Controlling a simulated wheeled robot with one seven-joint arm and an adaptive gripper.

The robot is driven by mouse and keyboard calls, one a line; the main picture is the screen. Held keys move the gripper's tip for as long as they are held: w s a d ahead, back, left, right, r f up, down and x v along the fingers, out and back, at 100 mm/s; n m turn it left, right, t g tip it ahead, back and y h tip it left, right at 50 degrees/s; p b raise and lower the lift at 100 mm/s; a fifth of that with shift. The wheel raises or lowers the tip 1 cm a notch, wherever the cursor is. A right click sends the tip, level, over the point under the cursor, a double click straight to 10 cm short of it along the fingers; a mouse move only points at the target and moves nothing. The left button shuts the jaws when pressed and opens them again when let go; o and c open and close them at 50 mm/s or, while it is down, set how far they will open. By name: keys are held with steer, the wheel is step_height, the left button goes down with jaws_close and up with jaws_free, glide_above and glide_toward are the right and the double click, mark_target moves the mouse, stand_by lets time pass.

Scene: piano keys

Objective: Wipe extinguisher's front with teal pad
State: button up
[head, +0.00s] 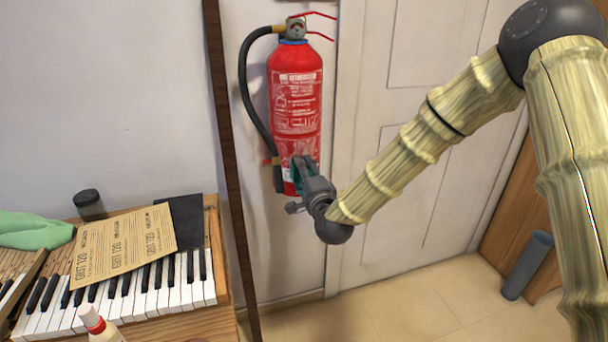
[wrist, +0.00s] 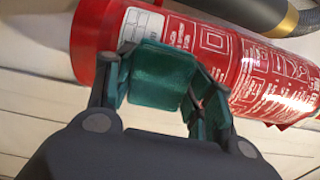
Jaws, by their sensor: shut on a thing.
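A red fire extinguisher (head: 295,100) with a white printed label hangs upright on the wall in the head view. In the wrist view the extinguisher (wrist: 255,75) lies sideways across the picture. My gripper (head: 304,166) is at the lower part of its front. It is shut on a teal pad (wrist: 161,76), which sits between the fingers and faces the extinguisher's lower body. The pad appears to be against or very close to the red surface; I cannot tell if they touch. In the head view my gripper hides most of the pad.
A black hose (head: 244,85) runs down the extinguisher's left side. A pale panelled door (head: 415,215) stands to the right. A piano keyboard (head: 150,290) with a paper sheet (head: 125,243), a green cloth (head: 35,231) and a bottle (head: 100,326) is at the lower left.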

mark_target(313, 152)
steer(key=shift+w+r, duration=0.1)
steer(key=shift+r, duration=0.9)
steer(key=shift+r+p, duration=0.5)
steer(key=shift+r, duration=0.45)
steer(key=shift+w+d, duration=0.2)
steer(key=shift+d, duration=0.45)
steer(key=shift+w+d, duration=0.25)
steer(key=shift+d, duration=0.4)
steer(key=shift+w+d, duration=0.2)
steer(key=shift+d, duration=0.45)
steer(key=shift+b+v, duration=0.45)
steer(key=shift+v, duration=2.5)
